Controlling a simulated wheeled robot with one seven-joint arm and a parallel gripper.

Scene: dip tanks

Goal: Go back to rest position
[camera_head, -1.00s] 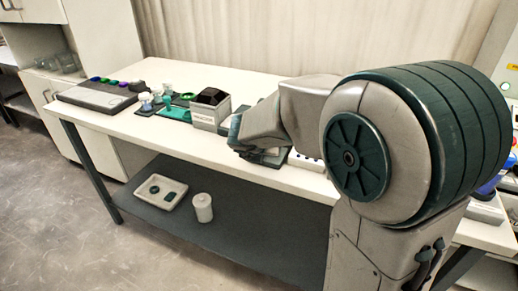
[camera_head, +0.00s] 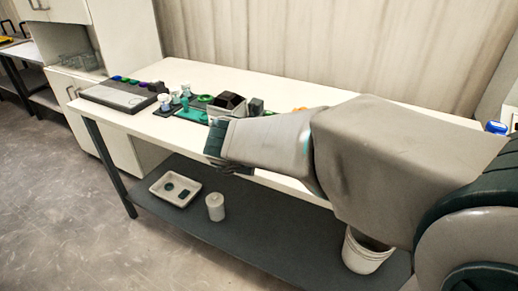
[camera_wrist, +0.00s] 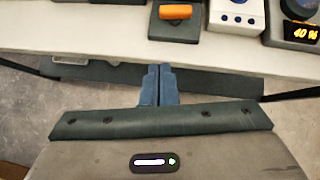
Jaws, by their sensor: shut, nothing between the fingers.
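My gripper (camera_wrist: 159,86) is shut and empty in the wrist view, its two blue fingers together in front of the white table's (camera_wrist: 110,32) front edge. In the head view my arm reaches across from the right, and the gripper end (camera_head: 232,168) is near the table's front edge, its fingers mostly hidden by the arm.
An orange piece (camera_wrist: 175,12) on a dark block and a white device (camera_wrist: 237,14) stand on the table. A grey panel with coloured knobs (camera_head: 118,96) and a dark-topped box (camera_head: 228,104) stand farther left. The lower shelf holds a white tray (camera_head: 157,190), a white canister (camera_head: 215,207) and a bucket (camera_head: 366,252).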

